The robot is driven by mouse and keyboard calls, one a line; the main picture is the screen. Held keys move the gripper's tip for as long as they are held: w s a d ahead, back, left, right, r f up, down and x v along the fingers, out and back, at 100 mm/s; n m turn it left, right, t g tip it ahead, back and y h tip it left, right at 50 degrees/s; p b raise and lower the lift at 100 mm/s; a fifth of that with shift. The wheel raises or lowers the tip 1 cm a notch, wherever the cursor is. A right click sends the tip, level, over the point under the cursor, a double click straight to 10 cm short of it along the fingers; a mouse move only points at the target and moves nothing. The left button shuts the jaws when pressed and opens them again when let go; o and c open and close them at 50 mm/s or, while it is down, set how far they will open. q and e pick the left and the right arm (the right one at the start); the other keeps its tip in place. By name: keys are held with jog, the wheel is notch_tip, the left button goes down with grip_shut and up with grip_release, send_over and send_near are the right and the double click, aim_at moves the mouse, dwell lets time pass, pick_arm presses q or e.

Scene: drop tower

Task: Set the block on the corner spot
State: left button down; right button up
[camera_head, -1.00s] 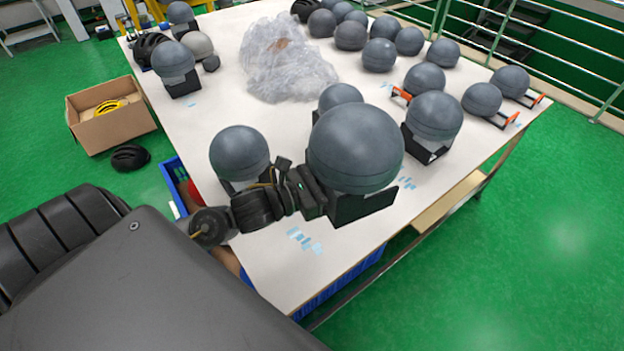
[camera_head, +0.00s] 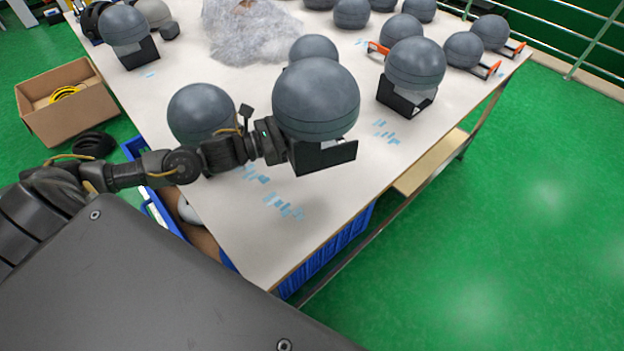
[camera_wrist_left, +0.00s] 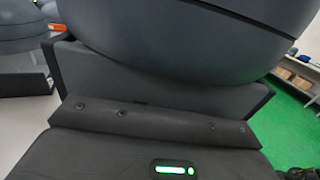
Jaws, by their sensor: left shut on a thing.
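No plain block shows in the pictures. My left gripper (camera_head: 278,142) is shut on a large grey ball on a black angled base (camera_head: 316,98), held out over the near part of the white table (camera_head: 215,215). In the left wrist view the ball (camera_wrist_left: 190,40) and its dark base fill most of the picture, so the fingertips are hidden. Blue tape marks (camera_head: 283,206) lie bare near the table's front corner, below the held ball. More blue marks (camera_head: 256,175) lie just behind them. My right gripper is not in view.
A grey ball (camera_head: 200,112) stands behind my left arm, another (camera_head: 313,48) behind the held ball. A ball on a black base (camera_head: 414,65) stands right, beside blue marks (camera_head: 386,132). Plastic wrap (camera_head: 250,30) lies at the back. A cardboard box (camera_head: 65,98) is on the floor.

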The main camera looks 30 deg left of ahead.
pick_arm(q)
jog(key=shift+w+a+f, duration=0.2)
jog(key=shift+a, duration=0.2)
jog(key=shift+w+a, duration=0.1)
jog(key=shift+a, duration=0.15)
notch_tip(320, 180, down, 5)
jog(key=shift+f, duration=0.8)
jog(key=shift+f+p, duration=0.4)
jog(key=shift+f, duration=1.3)
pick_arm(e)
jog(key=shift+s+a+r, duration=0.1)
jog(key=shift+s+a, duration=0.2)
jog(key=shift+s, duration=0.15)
pick_arm(q)
jog(key=shift+f, duration=0.1)
